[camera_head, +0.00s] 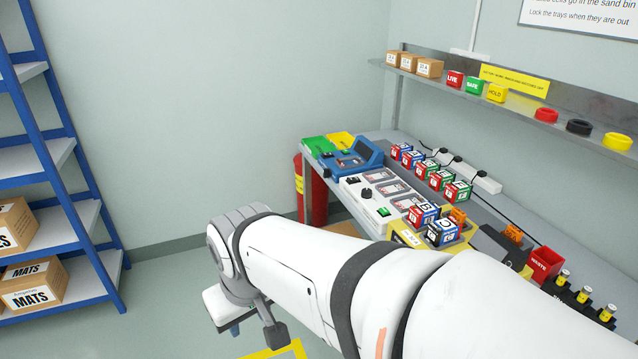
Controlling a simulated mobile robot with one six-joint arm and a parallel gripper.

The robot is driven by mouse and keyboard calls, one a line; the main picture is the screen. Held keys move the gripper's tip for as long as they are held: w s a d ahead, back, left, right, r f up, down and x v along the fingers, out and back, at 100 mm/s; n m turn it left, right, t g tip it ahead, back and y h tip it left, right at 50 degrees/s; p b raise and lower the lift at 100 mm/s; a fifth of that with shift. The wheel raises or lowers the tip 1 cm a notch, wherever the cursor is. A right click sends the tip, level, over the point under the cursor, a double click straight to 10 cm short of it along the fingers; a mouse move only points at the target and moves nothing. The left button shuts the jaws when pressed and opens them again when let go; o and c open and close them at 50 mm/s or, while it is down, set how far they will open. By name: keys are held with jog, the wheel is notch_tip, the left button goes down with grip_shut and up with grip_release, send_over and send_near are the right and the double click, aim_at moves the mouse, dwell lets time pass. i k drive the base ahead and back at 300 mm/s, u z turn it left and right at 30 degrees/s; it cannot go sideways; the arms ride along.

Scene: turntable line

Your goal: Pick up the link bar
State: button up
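I cannot make out a link bar in this view; it may be too small to tell or hidden behind my arm. My white arm crosses the lower middle of the picture and covers the front of the workbench (322,182). My gripper (237,328) hangs below the wrist at the arm's far left end, over the floor and left of the bench. Only a small part of it shows, so I cannot tell whether it is open or shut or holds anything.
Battery blocks (440,180) stand in rows behind a white panel (380,193) and a blue device (351,160). A red waste bin (544,264) is at right. A red extinguisher (318,195) stands by the bench. Blue shelving (85,230) is at left, with clear floor between.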

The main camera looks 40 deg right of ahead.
aim_at(456, 213)
jog(key=u, duration=0.1)
jog(key=i, duration=1.95)
jog(key=z, duration=3.95)
jog(key=i, duration=1)
jog(key=z, duration=0.05)
